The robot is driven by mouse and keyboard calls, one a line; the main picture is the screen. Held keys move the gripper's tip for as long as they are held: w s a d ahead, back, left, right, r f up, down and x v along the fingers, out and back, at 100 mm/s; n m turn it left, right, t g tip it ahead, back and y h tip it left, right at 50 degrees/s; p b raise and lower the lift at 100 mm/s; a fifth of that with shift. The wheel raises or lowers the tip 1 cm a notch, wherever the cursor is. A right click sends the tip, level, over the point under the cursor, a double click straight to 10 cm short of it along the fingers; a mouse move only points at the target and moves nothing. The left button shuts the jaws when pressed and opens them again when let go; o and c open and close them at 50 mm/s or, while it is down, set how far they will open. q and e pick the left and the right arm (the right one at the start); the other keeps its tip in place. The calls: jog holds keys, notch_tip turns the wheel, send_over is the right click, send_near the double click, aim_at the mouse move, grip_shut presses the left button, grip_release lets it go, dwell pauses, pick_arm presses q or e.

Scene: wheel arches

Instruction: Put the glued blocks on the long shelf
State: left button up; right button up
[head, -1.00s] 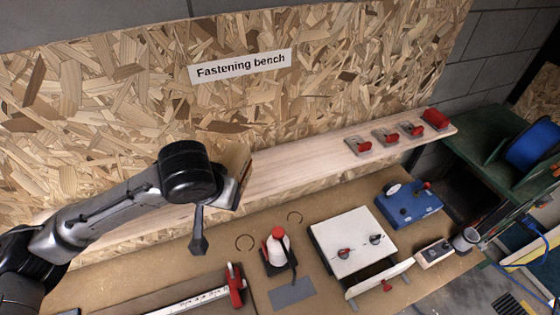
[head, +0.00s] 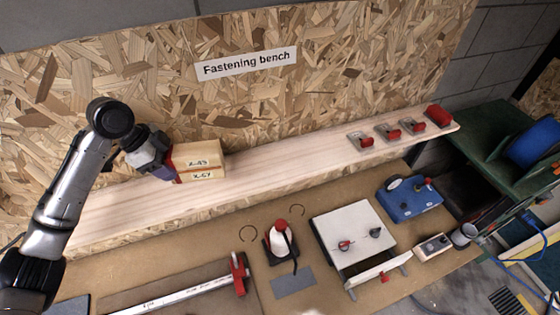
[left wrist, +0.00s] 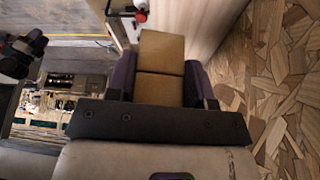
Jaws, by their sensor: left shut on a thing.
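The glued blocks (head: 198,159) are two pale wooden blocks stacked together, with handwritten marks on their front faces. My left gripper (head: 172,163) is shut on their left end. In the head view they sit at or just over the left half of the long shelf (head: 285,159), a pale wooden board along the chipboard wall; I cannot tell whether they touch it. In the left wrist view the blocks (left wrist: 160,72) lie between the two fingers of my left gripper (left wrist: 160,85). My right gripper does not show in the head view.
Several metal clamps with red handles (head: 388,132) and a red block (head: 438,115) stand at the shelf's right end. The shelf's middle is clear.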

pick_arm(q)
jog(key=shift+a+m+g, duration=0.15)
jog(key=shift+m+g, duration=0.25)
jog(key=shift+m, duration=0.8)
jog(key=shift+a, duration=0.1)
jog(key=a+f+p, duration=0.1)
jog(key=a+f, duration=0.1)
jog(key=a, duration=0.1)
jog(key=a+f+p, duration=0.1)
jog(key=a+f, duration=0.1)
jog(key=a, duration=0.2)
jog(key=a+f+p, duration=0.1)
jog(key=a+f, duration=0.2)
jog(key=a, duration=0.1)
jog(key=shift+a+p, duration=0.2)
jog(key=shift+p, duration=0.15)
jog(key=shift+f+p, duration=0.85)
jog(key=shift+f, duration=1.15)
jog(key=shift+f, duration=0.1)
jog(key=o, duration=1)
jog(key=shift+c, duration=0.2)
